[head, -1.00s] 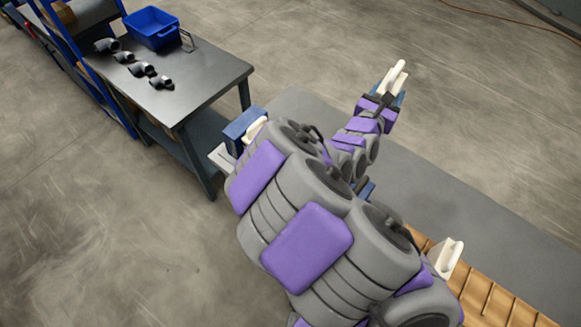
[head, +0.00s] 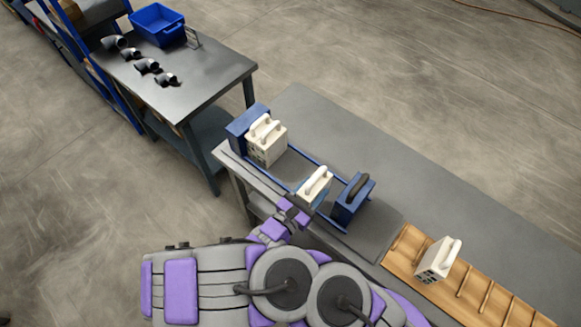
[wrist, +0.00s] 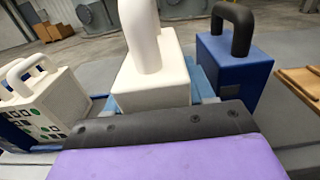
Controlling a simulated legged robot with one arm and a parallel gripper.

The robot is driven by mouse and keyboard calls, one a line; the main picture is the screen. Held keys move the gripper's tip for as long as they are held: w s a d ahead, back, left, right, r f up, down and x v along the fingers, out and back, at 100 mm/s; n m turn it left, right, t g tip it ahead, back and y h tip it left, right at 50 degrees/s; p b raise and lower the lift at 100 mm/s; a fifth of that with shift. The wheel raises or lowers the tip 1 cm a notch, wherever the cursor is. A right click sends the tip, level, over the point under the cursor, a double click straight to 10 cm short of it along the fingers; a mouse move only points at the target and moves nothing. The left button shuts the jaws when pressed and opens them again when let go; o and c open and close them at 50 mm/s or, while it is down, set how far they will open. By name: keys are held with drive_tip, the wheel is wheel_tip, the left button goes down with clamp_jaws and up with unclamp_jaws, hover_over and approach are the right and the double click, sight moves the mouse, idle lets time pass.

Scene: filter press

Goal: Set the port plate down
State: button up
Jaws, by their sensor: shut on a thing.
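My gripper (head: 301,207) is shut on a white plate (head: 315,187) with a looped white handle on top. The held plate stands upright between the press's rails; I cannot tell whether it rests on them. To the left, white plates (head: 266,143) with handles stand against the blue end block (head: 243,122); the wrist view shows dark ports and green dots on the nearest one (wrist: 45,115). To the right is a blue block (head: 352,200) with a black handle.
A slotted wooden rack (head: 405,250) on the grey bench (head: 330,120) holds another white plate (head: 436,262). A side table (head: 205,75) at the back left carries a blue bin (head: 157,25) and several dark pipe elbows (head: 147,66). The far bench side is clear.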

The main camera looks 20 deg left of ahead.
drive_tip(key=w+a+f+b, duration=0.1)
drive_tip(key=w+a, duration=0.2)
drive_tip(key=w, duration=0.1)
drive_tip(key=w+a+f+b, duration=0.1)
drive_tip(key=w+a+f, duration=0.1)
drive_tip(key=w+a, duration=0.1)
drive_tip(key=w+a+f+b, duration=0.1)
drive_tip(key=w+a+b, duration=0.1)
drive_tip(key=w, duration=0.3)
drive_tip(key=shift+a+f, duration=0.4)
drive_tip(key=shift+a, duration=0.25)
drive_tip(key=shift+w+a+f, duration=0.1)
drive_tip(key=shift+a+f, duration=0.1)
drive_tip(key=shift+a, duration=0.4)
drive_tip(key=o, duration=0.9)
drive_tip(key=shift+c, duration=0.2)
drive_tip(key=o, duration=0.5)
drive_tip(key=shift+d+r, duration=0.15)
drive_tip(key=shift+d, duration=0.5)
drive_tip(key=shift+c, duration=0.2)
drive_tip(key=shift+a, duration=0.5)
drive_tip(key=shift+s+a, duration=0.15)
drive_tip(key=shift+s, duration=0.25)
drive_tip(key=p+v, duration=0.2)
drive_tip(key=v, duration=0.8)
drive_tip(key=shift+p, duration=0.3)
drive_tip(key=shift+s+a, duration=0.1)
drive_tip(key=shift+s, duration=0.4)
